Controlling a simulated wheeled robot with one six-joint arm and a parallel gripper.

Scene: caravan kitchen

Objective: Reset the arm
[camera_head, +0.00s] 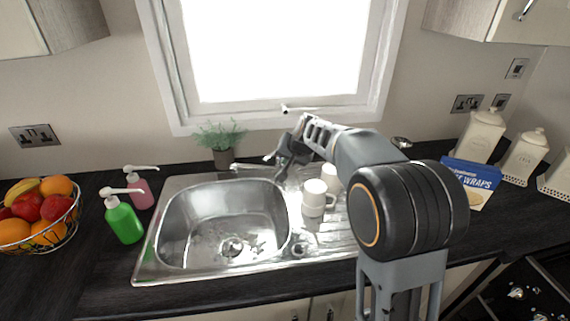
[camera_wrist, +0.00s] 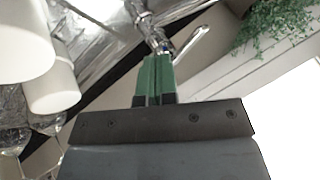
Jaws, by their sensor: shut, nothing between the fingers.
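My arm reaches over the right part of the counter toward the sink. My gripper (camera_head: 281,168) is above the back right rim of the sink (camera_head: 165,215), near the tap. In the wrist view its green fingers (camera_wrist: 156,78) are pressed together with nothing between them. The tap (camera_wrist: 160,40) shows just beyond the fingertips. I cannot tell the exact gap between fingers and tap.
White mugs (camera_head: 314,198) stand on the drainer, close to my arm. A plant (camera_head: 222,145) is behind the sink. Green (camera_head: 122,219) and pink (camera_head: 138,190) soap bottles and a fruit bowl (camera_head: 40,238) stand left.

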